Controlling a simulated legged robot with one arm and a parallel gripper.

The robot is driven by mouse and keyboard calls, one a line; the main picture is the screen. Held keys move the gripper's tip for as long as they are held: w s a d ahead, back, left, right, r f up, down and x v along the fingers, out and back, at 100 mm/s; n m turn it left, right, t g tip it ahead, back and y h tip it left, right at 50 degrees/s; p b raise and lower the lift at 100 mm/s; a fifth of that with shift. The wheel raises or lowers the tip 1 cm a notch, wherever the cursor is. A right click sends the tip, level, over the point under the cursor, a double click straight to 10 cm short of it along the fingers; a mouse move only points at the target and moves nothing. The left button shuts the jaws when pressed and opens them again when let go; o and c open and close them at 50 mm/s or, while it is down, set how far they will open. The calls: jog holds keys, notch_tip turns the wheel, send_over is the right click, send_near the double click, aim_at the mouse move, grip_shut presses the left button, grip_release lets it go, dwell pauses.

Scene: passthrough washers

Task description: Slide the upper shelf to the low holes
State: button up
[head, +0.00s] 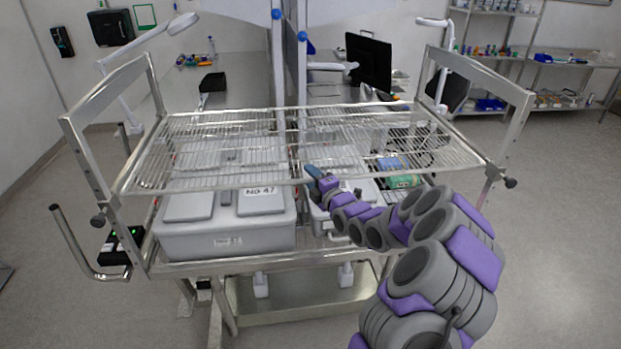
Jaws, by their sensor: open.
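The upper shelf (225,187) is a wire rack spanning the steel cart, level with the lower part of the side frames. The left frame (85,150) and right frame (515,125) rise above it. A dark knob (98,221) sits at the left post and another (511,183) at the right post. My gripper (313,174) is open, close to the shelf's front edge near the middle. It seems to hold nothing, and I cannot tell whether it touches the shelf wires.
Below the shelf, a grey lidded bin (225,235) stands at left on the lower deck. More bins and a blue and green item (400,175) are at right. A bent handle (85,255) sticks out at left. The floor (560,240) at right is clear.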

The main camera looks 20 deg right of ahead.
jog(key=shift+d+f, duration=0.15)
jog(key=shift+d, duration=0.9)
jog(key=shift+a, duration=0.95)
jog(key=c, duration=0.5)
grip_shut()
jog(key=shift+d, duration=0.25)
